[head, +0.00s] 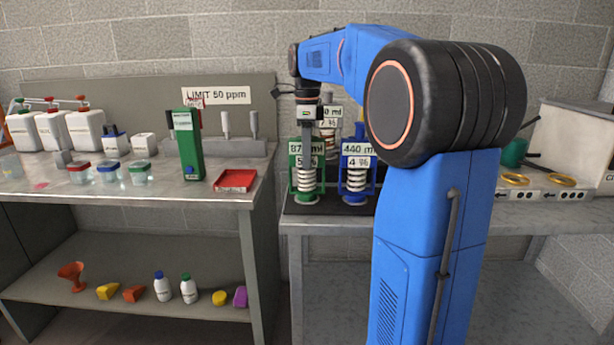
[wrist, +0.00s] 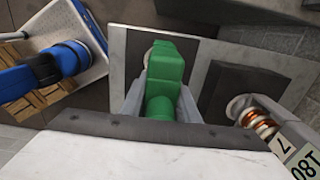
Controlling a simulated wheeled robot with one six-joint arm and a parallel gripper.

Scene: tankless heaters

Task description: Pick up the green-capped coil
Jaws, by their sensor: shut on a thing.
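The green-capped coil (head: 307,181) is at the left front of the dark mat in the head view, with a pale coil, a green foot and a green frame with a 5% label. My gripper (head: 307,150) points down over it. In the wrist view my gripper (wrist: 163,98) is shut on its green top (wrist: 166,62), with a grey finger on each side. The coil's lower part is hidden there. I cannot tell whether its foot touches the mat.
The blue-framed coil (head: 356,180) with a 4% label stands close on the right. Another coil with a 7% label (head: 329,122) stands behind; its copper winding (wrist: 264,128) shows in the wrist view.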

